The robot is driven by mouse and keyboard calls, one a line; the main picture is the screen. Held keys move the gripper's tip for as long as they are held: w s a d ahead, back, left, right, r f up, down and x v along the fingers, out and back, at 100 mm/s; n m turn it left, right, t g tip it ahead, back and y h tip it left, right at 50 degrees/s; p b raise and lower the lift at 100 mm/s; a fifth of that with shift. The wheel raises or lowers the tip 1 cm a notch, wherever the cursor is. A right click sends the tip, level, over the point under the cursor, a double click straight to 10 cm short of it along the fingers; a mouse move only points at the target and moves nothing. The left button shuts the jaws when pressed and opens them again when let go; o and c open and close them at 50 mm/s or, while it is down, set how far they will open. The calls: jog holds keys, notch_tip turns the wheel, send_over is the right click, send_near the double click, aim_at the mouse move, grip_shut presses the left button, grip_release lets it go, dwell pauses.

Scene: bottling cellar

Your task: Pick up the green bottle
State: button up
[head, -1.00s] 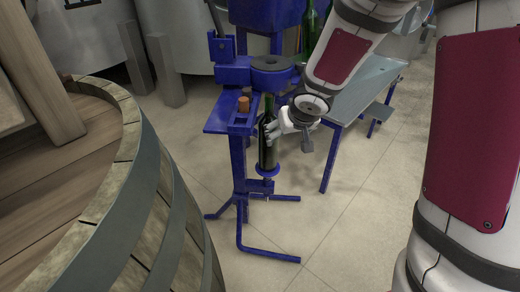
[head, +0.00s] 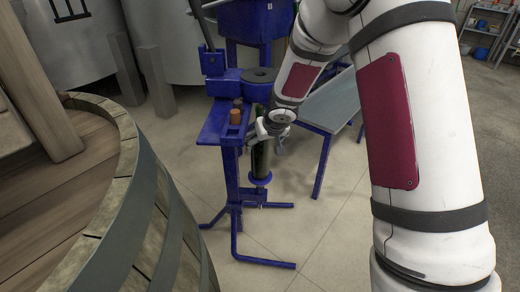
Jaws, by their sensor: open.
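The dark green bottle (head: 261,159) stands upright on the small round blue support (head: 260,180) of the blue corking machine (head: 232,135). My gripper (head: 262,133) is at the upper part of the bottle, near its neck and shoulder. My wrist hides part of the bottle there. The fingers are open, and I cannot tell whether they touch the glass.
A large wooden barrel (head: 150,205) fills the left foreground. A grey-topped blue table (head: 332,105) stands behind my arm. Corks (head: 236,115) sit on the machine's shelf. Metal tanks (head: 170,50) stand at the back. Shelving (head: 485,28) is at far right. Floor in front of the machine is clear.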

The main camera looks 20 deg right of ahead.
jog(key=w+p, duration=0.1)
jog(key=w, duration=0.1)
jog(key=w+f, duration=0.1)
jog(key=w, duration=0.1)
jog(key=shift+w+p, duration=0.2)
jog(key=shift+p, duration=0.15)
jog(key=c, duration=1.8)
jog(key=shift+w+r, duration=0.1)
jog(key=shift+r, duration=0.05)
grip_shut()
